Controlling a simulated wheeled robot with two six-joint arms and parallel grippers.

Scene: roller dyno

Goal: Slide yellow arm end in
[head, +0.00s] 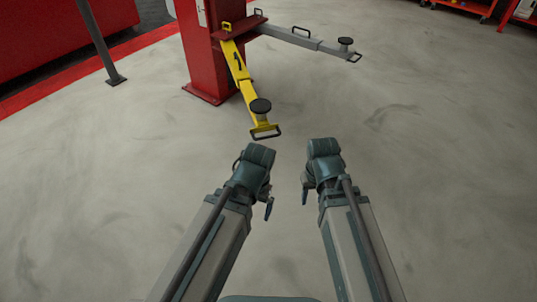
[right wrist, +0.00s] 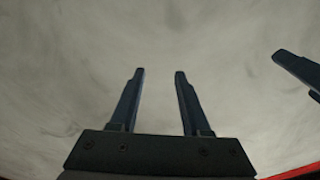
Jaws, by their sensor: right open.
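The yellow lift arm (head: 247,88) reaches from the red lift post (head: 205,55) toward me in the head view. Its near end has a round black pad (head: 261,106) and a dark loop handle (head: 266,132). My right gripper (head: 306,194) and my left gripper (head: 268,207) are nearer to me than the handle, apart from it, both pointing down. In the right wrist view, my right gripper (right wrist: 160,72) is open with nothing between its fingers, over bare floor. The left gripper's fingers are too small and edge-on to tell their opening.
A grey lift arm (head: 305,40) with a black pad (head: 345,42) extends right from the post. A grey leg (head: 98,40) stands at left by a red cabinet (head: 50,40). Red carts (head: 465,6) stand at top right. The floor around my arms is clear.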

